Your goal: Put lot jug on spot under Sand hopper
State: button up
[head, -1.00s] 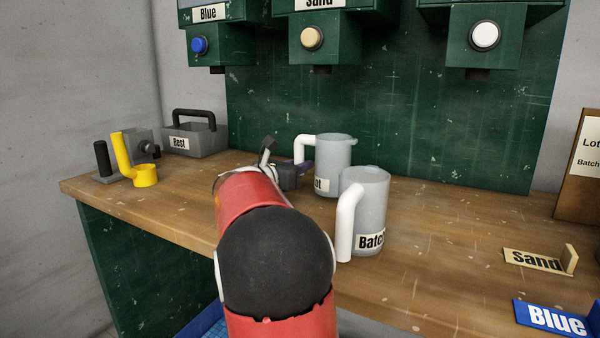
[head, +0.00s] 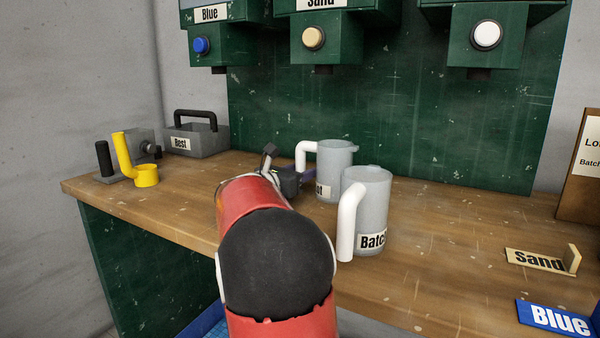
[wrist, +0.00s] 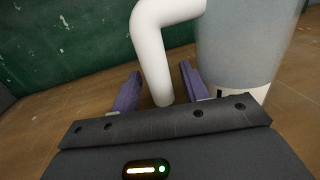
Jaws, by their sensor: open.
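The lot jug (head: 336,170) is the rear translucent grey jug with a white handle, upright on the wooden bench; its label is partly hidden and ends in "ot". My gripper (head: 307,175) is at its handle, partly hidden by my red arm. In the wrist view my open gripper (wrist: 160,92) has one purple finger on each side of the white handle (wrist: 155,60), with a gap visible at the left. The jug body (wrist: 245,45) is to the right. The Sand hopper (head: 325,40) has a sand-coloured button and a dark spout above the bench; its spot is not distinguishable.
The Batch jug (head: 368,205) stands close in front and right of the lot jug. Sand (head: 540,260) and Blue (head: 555,318) signs lie at the right.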

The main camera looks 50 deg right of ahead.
jog(key=shift+r, duration=0.2)
jog(key=a, duration=0.3)
jog(key=a+b, duration=0.1)
jog(key=a, duration=0.6)
jog(key=shift+s+a+f+b, duration=0.15)
jog(key=shift+s+a+b, duration=0.15)
jog(key=shift+s+a, duration=0.2)
jog(key=shift+a, duration=0.5)
